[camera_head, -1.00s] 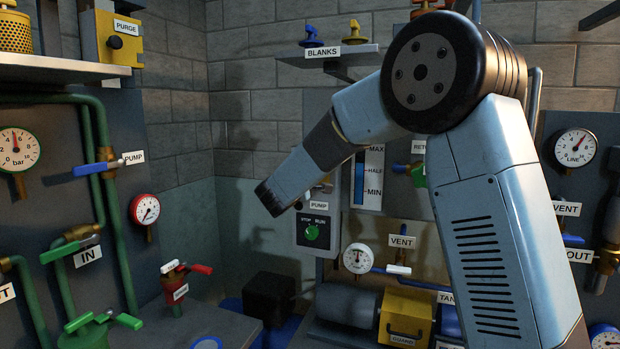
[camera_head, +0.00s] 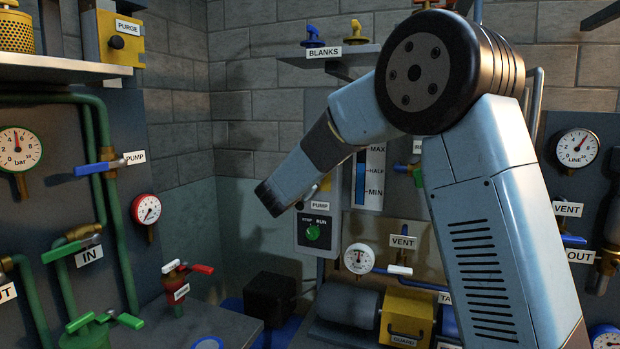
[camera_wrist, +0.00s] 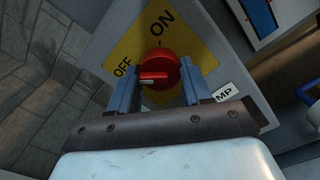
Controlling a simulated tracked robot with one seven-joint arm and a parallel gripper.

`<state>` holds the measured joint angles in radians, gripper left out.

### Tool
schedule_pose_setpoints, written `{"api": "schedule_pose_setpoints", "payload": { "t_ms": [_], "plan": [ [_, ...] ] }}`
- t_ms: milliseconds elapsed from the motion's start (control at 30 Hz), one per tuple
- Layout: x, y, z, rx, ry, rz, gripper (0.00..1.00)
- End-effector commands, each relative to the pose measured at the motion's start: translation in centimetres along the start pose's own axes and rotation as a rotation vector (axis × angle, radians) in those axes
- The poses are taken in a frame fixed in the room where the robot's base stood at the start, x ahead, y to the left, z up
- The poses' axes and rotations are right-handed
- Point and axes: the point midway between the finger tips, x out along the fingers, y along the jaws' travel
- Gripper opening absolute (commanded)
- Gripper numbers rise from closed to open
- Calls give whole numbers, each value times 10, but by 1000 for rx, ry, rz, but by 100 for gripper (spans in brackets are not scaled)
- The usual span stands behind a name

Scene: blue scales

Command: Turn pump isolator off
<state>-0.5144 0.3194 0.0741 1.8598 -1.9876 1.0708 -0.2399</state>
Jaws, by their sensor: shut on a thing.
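The pump isolator is a red rotary knob (camera_wrist: 160,70) on a yellow plate (camera_wrist: 185,45) marked ON and OFF, seen in the wrist view. Its pale pointer mark faces left, close to the OFF lettering. My gripper (camera_wrist: 159,82) has one finger on each side of the knob and is shut on it. Part of a PUMP label (camera_wrist: 223,92) shows beside the right finger. In the head view my forearm covers the gripper and nearly all of the isolator, above the PUMP label (camera_head: 320,206).
Below the isolator is a STOP/RUN box with a green knob (camera_head: 313,232). A level gauge (camera_head: 369,178) stands close on the right. A VENT valve (camera_head: 401,257), a dial (camera_head: 359,258) and a yellow guard (camera_head: 407,315) are lower down. The BLANKS shelf (camera_head: 330,52) is above.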

Motion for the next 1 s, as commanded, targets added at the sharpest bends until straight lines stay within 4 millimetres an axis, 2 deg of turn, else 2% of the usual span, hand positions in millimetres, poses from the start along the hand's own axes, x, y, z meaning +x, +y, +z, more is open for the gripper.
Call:
{"api": "schedule_pose_setpoints", "payload": {
  "t_ms": [633,667,900,1000],
  "plan": [
    [1,-4,-2,-55,2,-8,18],
    [1,-4,-2,-54,2,-8,51],
    [1,-2,-1,-52,0,-4,74],
    [1,-2,0,-51,0,-3,74]
  ]
}}
